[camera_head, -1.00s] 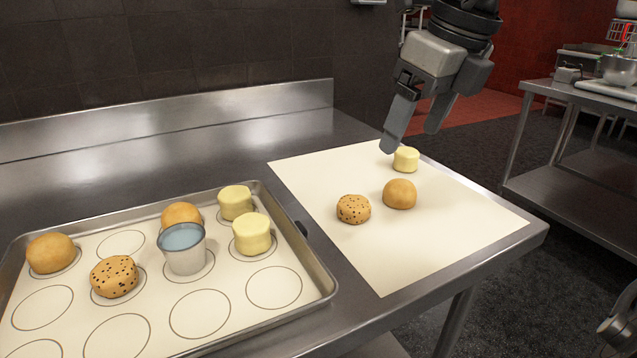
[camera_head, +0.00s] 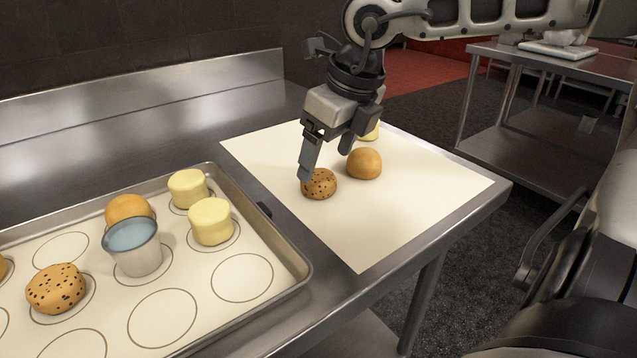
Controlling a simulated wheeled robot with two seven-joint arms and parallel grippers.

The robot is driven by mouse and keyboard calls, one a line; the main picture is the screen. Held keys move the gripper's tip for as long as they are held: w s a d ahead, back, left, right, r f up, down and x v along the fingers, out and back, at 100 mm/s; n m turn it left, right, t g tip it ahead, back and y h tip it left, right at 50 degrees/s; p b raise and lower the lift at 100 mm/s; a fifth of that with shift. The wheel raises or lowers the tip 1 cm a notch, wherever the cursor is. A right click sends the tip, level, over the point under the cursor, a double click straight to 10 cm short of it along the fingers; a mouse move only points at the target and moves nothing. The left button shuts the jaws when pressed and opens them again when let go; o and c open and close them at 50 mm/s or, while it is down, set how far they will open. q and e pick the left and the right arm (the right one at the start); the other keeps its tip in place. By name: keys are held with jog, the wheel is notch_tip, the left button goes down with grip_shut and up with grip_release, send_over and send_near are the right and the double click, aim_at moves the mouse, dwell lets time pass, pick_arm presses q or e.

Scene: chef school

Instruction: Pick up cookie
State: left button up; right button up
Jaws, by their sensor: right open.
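A chocolate-chip cookie (camera_head: 320,184) lies on the white paper sheet (camera_head: 365,228) on the steel table. A plain brown cookie (camera_head: 365,164) lies just right of and behind it. A pale yellow piece (camera_head: 373,132) stands farther back, partly hidden by my right gripper. My right gripper (camera_head: 327,162) is open and points down, its left finger over the back left edge of the chip cookie. Whether that finger touches the cookie is unclear. The other finger is above and behind, near the plain cookie. My left gripper is not seen.
A baking tray (camera_head: 292,253) with printed circles stands at the left. It holds a chip cookie (camera_head: 56,288), a plain cookie (camera_head: 130,210), a metal cup (camera_head: 136,252) and two yellow pieces (camera_head: 211,221). A steel backsplash (camera_head: 150,107) runs behind.

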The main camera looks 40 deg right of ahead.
aim_at(319, 176)
jog(key=x, duration=0.4)
jog(key=shift+a+f, duration=0.1)
jog(key=shift+a, duration=0.1)
jog(key=c, duration=1.1)
jog(key=shift+o, duration=0.2)
